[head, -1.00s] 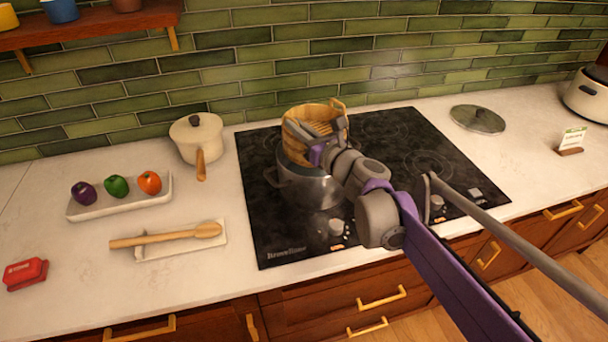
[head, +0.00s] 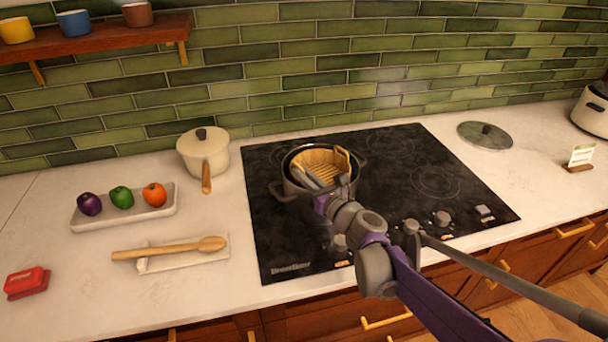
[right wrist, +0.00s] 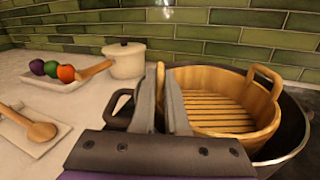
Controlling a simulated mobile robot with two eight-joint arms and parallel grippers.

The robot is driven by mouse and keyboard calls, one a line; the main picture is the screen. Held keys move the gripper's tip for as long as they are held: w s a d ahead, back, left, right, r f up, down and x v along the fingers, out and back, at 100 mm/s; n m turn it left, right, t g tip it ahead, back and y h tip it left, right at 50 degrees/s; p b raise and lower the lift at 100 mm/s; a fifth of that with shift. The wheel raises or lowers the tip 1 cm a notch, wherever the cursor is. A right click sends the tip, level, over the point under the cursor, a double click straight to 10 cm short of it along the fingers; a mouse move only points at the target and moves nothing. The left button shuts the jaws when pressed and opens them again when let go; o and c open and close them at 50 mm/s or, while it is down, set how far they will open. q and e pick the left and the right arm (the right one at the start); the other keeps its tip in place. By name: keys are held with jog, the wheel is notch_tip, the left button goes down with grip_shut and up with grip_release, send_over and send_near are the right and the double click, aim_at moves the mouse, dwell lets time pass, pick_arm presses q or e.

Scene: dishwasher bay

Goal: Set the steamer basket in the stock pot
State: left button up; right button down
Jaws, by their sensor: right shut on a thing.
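The steamer basket (head: 322,160), round, wooden, with a slatted floor and two upright handles, is inside the mouth of the grey stock pot (head: 288,193) on the cooktop. In the right wrist view the basket (right wrist: 222,105) sits within the dark pot rim (right wrist: 298,135), its own rim around or a little above it. I cannot tell whether it rests on anything inside. My right gripper (head: 314,178) is shut on the basket's near handle; its fingers (right wrist: 165,100) show around it in the right wrist view. My left gripper is out of view.
A cream saucepan (head: 203,153) stands left of the black cooktop (head: 400,165). A glass lid (head: 485,136) lies to its right. A tray of vegetables (head: 125,212), a wooden spoon (head: 170,249) on its rest and a red dish (head: 26,283) are at the left.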

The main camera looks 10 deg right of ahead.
jog(key=shift+s+f+b, duration=0.1)
jog(key=shift+f+b, duration=0.3)
jog(key=shift+f, duration=0.2)
jog(key=c, duration=0.9)
grip_release()
jog(key=shift+s+a, duration=0.1)
jog(key=shift+a, duration=0.05)
